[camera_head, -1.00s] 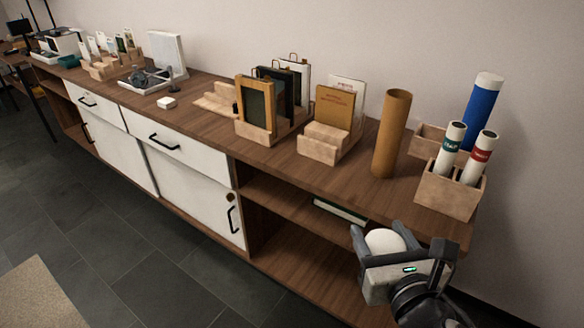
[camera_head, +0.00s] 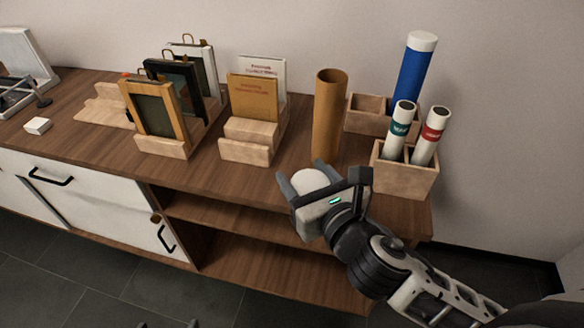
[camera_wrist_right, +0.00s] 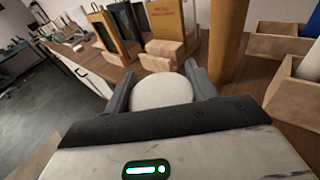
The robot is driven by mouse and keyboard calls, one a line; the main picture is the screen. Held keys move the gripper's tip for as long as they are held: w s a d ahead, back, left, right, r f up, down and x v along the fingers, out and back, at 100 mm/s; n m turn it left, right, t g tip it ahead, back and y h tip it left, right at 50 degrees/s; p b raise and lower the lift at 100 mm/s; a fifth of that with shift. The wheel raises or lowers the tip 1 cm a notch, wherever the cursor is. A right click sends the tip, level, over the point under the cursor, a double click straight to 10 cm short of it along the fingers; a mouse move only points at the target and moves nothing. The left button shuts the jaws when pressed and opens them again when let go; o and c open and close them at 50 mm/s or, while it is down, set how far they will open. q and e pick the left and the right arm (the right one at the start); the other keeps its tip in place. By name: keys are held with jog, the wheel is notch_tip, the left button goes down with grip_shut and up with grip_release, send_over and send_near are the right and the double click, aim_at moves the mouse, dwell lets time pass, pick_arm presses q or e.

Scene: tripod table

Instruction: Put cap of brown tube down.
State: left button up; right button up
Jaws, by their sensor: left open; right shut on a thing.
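The brown tube (camera_head: 328,120) stands upright on the wooden sideboard, its top open. It also shows in the right wrist view (camera_wrist_right: 229,40). My right gripper (camera_head: 318,180) is shut on the round white cap (camera_head: 311,182), near the sideboard's front edge and in front of the tube. In the right wrist view the cap (camera_wrist_right: 162,91) sits between both fingers, apart from the tube. I cannot tell whether the cap touches the sideboard. Two small fingertips of my left gripper (camera_head: 167,324) show apart at the bottom edge, with nothing seen between them.
A wooden holder (camera_head: 405,180) with two white tubes stands right of the brown tube. A blue tube (camera_head: 413,75) stands in another holder behind. Left are a book stand (camera_head: 247,152) and framed pictures (camera_head: 157,115). The sideboard top (camera_head: 240,185) is bare along its front edge.

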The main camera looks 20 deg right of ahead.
jog(key=shift+n+y, duration=0.6)
jog(key=w+f, duration=0.2)
jog(key=w, duration=0.2)
jog(key=w+f, duration=0.2)
jog(key=w, duration=0.3)
jog(key=w+a+f, duration=0.1)
jog(key=w+f, duration=0.2)
jog(key=w, duration=0.1)
jog(key=shift+w+b, duration=0.35)
jog(key=shift+w, duration=0.05)
jog(key=shift+w+d+f, duration=0.1)
jog(key=shift+w+f, duration=0.35)
notch_tip(320, 180, down, 3)
jog(key=shift+w+f+b, duration=0.15)
jog(key=shift+f+b, duration=0.05)
jog(key=shift+b, duration=0.7)
jog(key=shift+f+b, duration=0.35)
jog(key=shift+f, duration=0.15)
pick_arm(q)
jog(key=shift+d+f, duration=0.15)
jog(key=shift+f, duration=0.5)
pick_arm(e)
jog(key=shift+f, duration=0.1)
